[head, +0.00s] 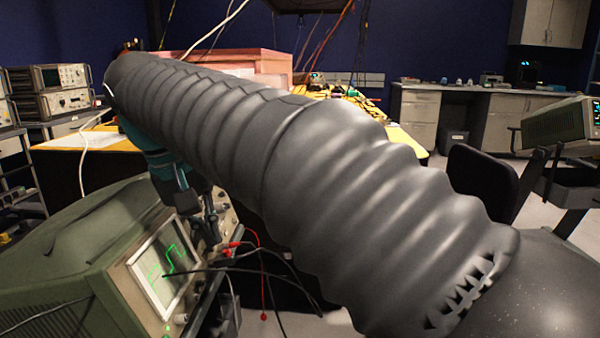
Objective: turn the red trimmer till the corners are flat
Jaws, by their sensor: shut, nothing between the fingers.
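A green oscilloscope (70,255) stands at the lower left, its front turned to the right. Its lit screen (165,265) shows a green stepped trace, seen at a steep angle; I cannot tell how flat its corners are. My gripper (211,228) points down in front of the oscilloscope's control panel, just right of the screen, and is shut with nothing held. I cannot make out the red trimmer; my arm and gripper cover part of that area. Red and black leads (240,246) plug in near the gripper, and I cannot tell whether it touches them.
My ribbed arm crosses the middle of the view and hides much behind it. Loose cables hang below the panel. A yellow-topped bench (75,155) stands behind. More instruments stand on a rack (55,90) at left and a cart at right (560,125).

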